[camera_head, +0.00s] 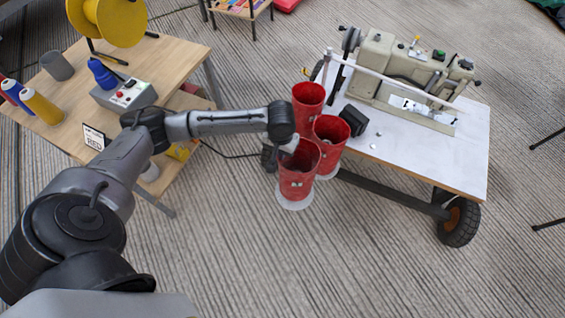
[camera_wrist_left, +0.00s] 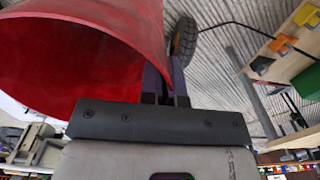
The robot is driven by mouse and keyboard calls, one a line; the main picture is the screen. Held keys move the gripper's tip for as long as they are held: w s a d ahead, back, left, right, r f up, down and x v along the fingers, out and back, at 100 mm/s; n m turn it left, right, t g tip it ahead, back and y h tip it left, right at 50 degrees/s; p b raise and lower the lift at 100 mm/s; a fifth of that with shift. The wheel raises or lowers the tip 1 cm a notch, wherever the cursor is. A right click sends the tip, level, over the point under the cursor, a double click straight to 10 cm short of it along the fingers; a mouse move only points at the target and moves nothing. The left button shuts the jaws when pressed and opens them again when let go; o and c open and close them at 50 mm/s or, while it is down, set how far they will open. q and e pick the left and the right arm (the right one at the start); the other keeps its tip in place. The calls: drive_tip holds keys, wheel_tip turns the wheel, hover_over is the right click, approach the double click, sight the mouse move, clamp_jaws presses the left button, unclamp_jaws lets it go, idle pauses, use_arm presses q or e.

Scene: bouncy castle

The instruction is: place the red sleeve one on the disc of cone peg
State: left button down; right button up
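Three red tapered sleeves stand in a row at the left edge of the white-topped table: a far one (camera_head: 308,97), a middle one (camera_head: 331,133) and a near one (camera_head: 297,178). A white disc (camera_head: 294,203) shows under the near sleeve, and another (camera_head: 329,174) under the middle one. Any peg inside is hidden. My left gripper (camera_head: 270,158) is at the left upper side of the near sleeve; its fingertips are hidden there. In the left wrist view a red sleeve (camera_wrist_left: 75,50) fills the left, close beside my narrowly spaced fingers (camera_wrist_left: 167,85); a grip is unclear. My right gripper is not in view.
A wooden table (camera_head: 165,55) at left holds a yellow spool (camera_head: 107,20), bottles and a control box (camera_head: 123,93). Open floor lies in front.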

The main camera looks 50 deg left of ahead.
use_arm(q)
wheel_tip(320, 180, down, 5)
drive_tip(key=b, duration=0.2)
drive_tip(key=shift+b, duration=0.35)
drive_tip(key=c, duration=1.7)
unclamp_jaws()
drive_tip(key=shift+f, duration=0.15)
drive_tip(key=shift+c, duration=0.2)
drive_tip(key=o, duration=0.4)
